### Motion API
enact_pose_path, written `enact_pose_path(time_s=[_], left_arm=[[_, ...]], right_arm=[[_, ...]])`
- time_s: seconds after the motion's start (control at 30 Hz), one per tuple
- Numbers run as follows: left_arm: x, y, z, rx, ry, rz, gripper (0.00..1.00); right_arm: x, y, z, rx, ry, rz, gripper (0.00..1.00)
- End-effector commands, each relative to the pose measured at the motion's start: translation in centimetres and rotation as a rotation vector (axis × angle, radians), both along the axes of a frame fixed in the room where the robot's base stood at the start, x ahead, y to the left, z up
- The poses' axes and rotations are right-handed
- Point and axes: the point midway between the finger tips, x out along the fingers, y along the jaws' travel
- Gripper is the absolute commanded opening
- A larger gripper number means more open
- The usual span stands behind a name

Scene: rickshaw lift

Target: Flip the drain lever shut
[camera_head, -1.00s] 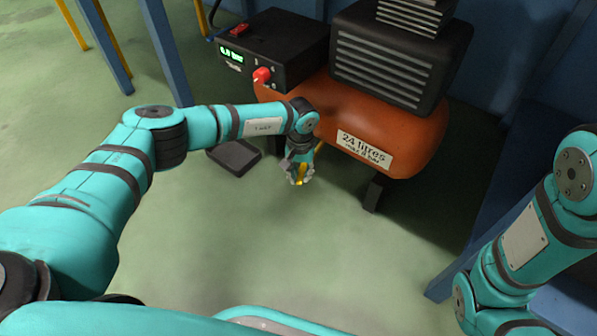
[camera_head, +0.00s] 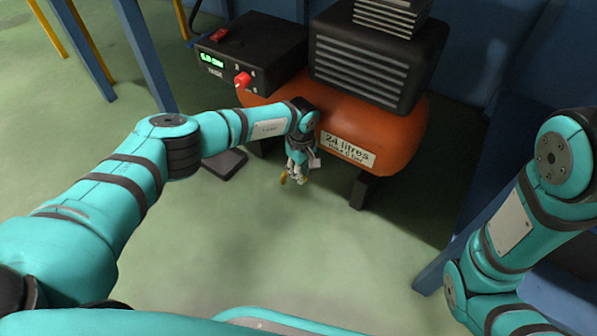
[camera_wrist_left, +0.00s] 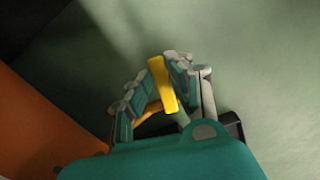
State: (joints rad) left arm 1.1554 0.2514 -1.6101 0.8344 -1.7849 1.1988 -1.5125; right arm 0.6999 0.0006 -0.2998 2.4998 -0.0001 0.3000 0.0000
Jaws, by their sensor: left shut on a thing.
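The yellow drain lever (camera_head: 284,178) shows as a small piece at the fingertips of my left gripper (camera_head: 294,174), low in front of the orange tank (camera_head: 385,135). In the left wrist view the yellow lever (camera_wrist_left: 162,84) stands between the two fingers of my left gripper (camera_wrist_left: 156,82), which is shut on it. A second yellow part runs lower, between the fingers, partly hidden by them. The lever's joint with the tank is hidden. My right arm comes down at the right edge of the head view; its gripper is out of frame.
A black control box (camera_head: 250,55) with a green display and red knob (camera_head: 242,80) stands on the tank's left. A black ribbed motor housing (camera_head: 370,60) sits on top. A tank foot (camera_head: 362,189) is right of the gripper. Green floor in front is open.

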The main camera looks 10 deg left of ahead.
Motion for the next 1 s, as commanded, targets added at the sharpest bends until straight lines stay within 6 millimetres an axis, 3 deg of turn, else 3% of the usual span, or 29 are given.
enact_pose_path(time_s=[0.4, 1.0], left_arm=[[0.64, -0.35, 0.0, -0.001, 0.0, 0.207, 0.0], [0.78, -0.37, 0.01, -0.002, -0.001, 0.243, 0.0]], right_arm=[[0.01, 0.0, -0.09, 0.0, 0.0, 0.0, 0.4], [-0.01, 0.01, -0.11, 0.0, 0.0, 0.001, 0.4]])
